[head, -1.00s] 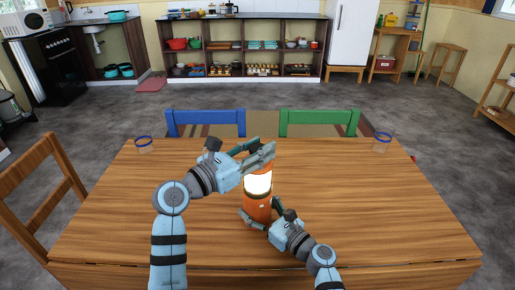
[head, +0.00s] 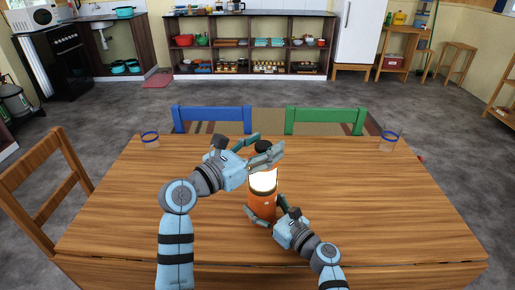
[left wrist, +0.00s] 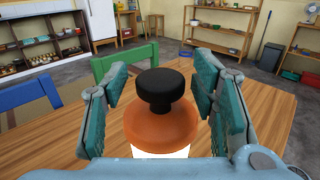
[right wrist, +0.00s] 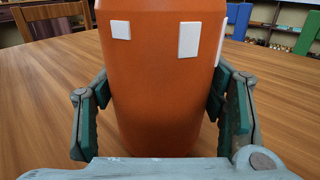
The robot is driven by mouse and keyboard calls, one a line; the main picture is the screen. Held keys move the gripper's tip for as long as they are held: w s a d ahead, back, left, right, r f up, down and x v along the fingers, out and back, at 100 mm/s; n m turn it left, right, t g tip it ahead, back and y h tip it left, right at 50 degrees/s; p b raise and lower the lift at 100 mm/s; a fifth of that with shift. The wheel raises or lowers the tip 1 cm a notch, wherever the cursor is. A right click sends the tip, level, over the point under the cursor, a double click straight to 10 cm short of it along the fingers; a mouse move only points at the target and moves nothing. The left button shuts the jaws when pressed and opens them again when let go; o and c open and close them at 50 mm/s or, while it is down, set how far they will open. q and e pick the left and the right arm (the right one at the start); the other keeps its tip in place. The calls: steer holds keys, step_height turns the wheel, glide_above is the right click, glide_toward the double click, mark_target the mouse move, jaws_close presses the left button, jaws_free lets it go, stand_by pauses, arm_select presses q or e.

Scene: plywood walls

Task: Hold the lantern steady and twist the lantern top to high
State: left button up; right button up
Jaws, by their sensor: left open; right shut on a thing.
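The lantern (head: 262,204) stands upright on the wooden table, with an orange body, a glowing white middle and an orange top with a black knob. The knob shows in the head view (head: 264,146) and in the left wrist view (left wrist: 160,88). My left gripper (head: 262,150) is open at the lantern's top. In the left wrist view its fingers stand on both sides of the knob, apart from it. My right gripper (right wrist: 160,110) is shut around the lower orange body (right wrist: 160,75), one finger on each side. White square marks show on that body.
The wooden table (head: 380,220) is mostly clear around the lantern.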

arm_select(q)
steer(key=v, duration=1.2)
steer(key=shift+d, duration=0.1)
